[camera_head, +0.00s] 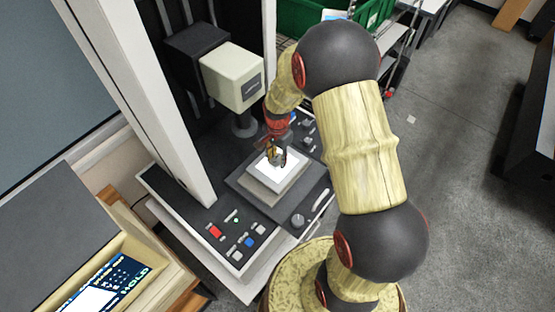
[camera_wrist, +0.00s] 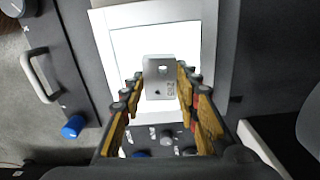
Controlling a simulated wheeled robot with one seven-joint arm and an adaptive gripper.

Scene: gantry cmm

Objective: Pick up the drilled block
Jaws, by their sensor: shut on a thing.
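The drilled block (camera_wrist: 159,72) is a small grey metal block with a hole near its top, a dark spot lower down and a marking on its right side. In the wrist view it sits between the two yellow-padded fingers of my gripper (camera_wrist: 159,85), which are shut on it. Behind it is a bright white lit plate. In the head view my gripper (camera_head: 276,155) points down over the white plate (camera_head: 268,172) on the machine's stage. The block is too small and covered there to make out. I cannot tell whether it touches the plate.
Coloured buttons (camera_head: 216,232) and knobs line the machine's base. A display unit (camera_head: 105,285) is at the lower left. A green crate (camera_head: 300,18) stands behind. Floor at right is open.

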